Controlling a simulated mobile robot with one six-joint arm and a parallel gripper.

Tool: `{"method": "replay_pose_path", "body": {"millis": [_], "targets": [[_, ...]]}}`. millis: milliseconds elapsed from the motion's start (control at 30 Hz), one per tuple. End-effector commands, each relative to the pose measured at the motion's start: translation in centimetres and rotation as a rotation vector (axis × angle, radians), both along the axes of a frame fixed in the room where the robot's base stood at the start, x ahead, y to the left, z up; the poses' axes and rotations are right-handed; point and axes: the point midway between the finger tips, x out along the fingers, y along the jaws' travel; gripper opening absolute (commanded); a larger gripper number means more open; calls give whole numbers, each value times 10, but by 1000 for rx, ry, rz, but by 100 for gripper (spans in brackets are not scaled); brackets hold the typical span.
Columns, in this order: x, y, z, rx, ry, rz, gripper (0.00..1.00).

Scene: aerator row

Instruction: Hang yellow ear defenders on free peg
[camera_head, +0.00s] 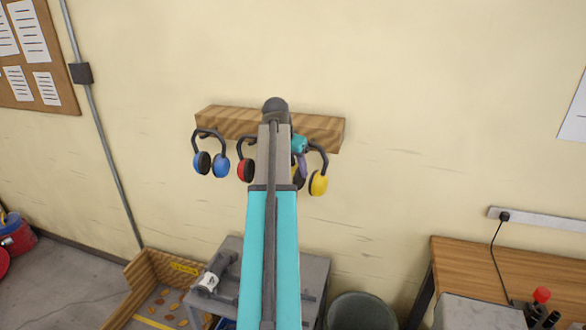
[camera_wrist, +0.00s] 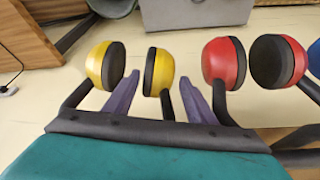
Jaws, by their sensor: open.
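The yellow ear defenders (camera_head: 319,183) hang at the right end of the wooden peg rail (camera_head: 328,130), cups down. The peg under their band is hidden. In the wrist view both yellow cups (camera_wrist: 101,66) show. My gripper (camera_wrist: 160,80) is open, its purple fingers either side of the inner yellow cup; contact cannot be told. In the head view a purple finger of my gripper (camera_head: 301,166) shows beside the yellow pair. Red ear defenders (camera_head: 245,170) hang mid-rail and blue ones (camera_head: 211,163) hang at the left. My arm covers part of the rail.
The red cups (camera_wrist: 224,62) are close to one finger. Below stand a grey table (camera_head: 314,268), a dark bin (camera_head: 360,312) and a wooden-sided crate (camera_head: 150,270). A wooden workbench (camera_head: 500,265) stands at the right. The wall right of the rail is clear.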

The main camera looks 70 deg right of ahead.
Motion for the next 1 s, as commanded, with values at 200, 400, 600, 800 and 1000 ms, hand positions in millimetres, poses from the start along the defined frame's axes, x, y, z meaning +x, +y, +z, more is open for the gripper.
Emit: {"method": "replay_pose_path", "body": {"millis": [200, 400, 600, 800, 1000], "targets": [[-3, 3, 6, 0, 5, -6, 58], [-1, 8, 22, -3, 5, -6, 58], [1, 16, 42, -4, 6, -5, 58], [3, 24, 63, -5, 6, -6, 58], [6, 32, 83, -4, 4, -5, 58]]}}
